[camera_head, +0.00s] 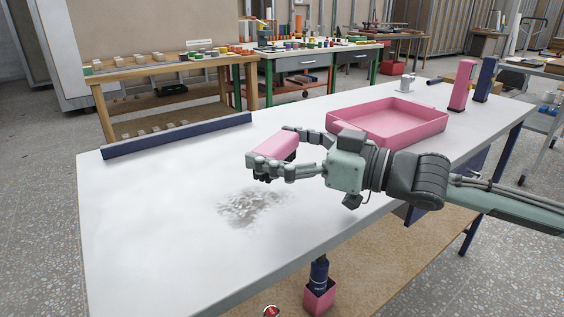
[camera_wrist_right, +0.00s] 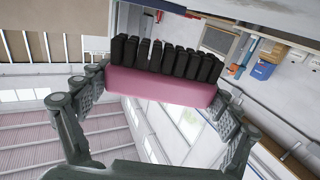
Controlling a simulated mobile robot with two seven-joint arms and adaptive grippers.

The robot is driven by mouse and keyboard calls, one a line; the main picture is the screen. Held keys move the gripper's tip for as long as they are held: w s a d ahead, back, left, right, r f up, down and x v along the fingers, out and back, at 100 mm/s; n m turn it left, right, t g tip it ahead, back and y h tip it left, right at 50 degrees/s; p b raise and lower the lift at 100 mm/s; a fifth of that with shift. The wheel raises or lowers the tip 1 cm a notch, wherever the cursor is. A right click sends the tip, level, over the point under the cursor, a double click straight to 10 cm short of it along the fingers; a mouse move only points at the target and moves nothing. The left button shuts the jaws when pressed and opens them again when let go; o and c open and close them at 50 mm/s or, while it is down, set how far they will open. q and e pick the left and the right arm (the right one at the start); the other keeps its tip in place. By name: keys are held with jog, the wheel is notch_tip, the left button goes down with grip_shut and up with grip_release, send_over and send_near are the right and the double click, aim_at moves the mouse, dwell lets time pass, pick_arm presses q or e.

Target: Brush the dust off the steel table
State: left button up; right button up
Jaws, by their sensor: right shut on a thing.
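A patch of grey dust (camera_head: 250,207) lies on the pale steel table (camera_head: 150,230), left of its middle. My right gripper (camera_head: 274,156) is shut on a pink brush (camera_head: 272,146), just above and behind the dust. In the right wrist view the pink brush (camera_wrist_right: 160,86) sits between the two fingers of my right gripper (camera_wrist_right: 158,92), with its black bristles (camera_wrist_right: 165,58) facing away from the palm. My left gripper is not in view.
A pink tray (camera_head: 400,128) stands on the table behind my right arm. A dark blue bar (camera_head: 178,136) lies along the back left edge. The table's left part is clear.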

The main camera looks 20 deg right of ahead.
jog(key=shift+w+a, duration=0.1)
jog(key=shift+w, duration=0.35)
jog(key=shift+w+a+r, duration=0.1)
jog(key=shift+w+r, duration=0.2)
jog(key=shift+w, duration=0.35)
jog(key=w+p, duration=0.2)
jog(key=shift+w+a+p, duration=0.3)
jog(key=shift+w+p, duration=0.05)
jog(key=shift+p, duration=0.05)
jog(key=w, duration=0.2)
jog(key=w+p, duration=0.1)
jog(key=w, duration=0.1)
jog(key=shift+a, duration=0.4)
jog(key=shift+r, duration=0.1)
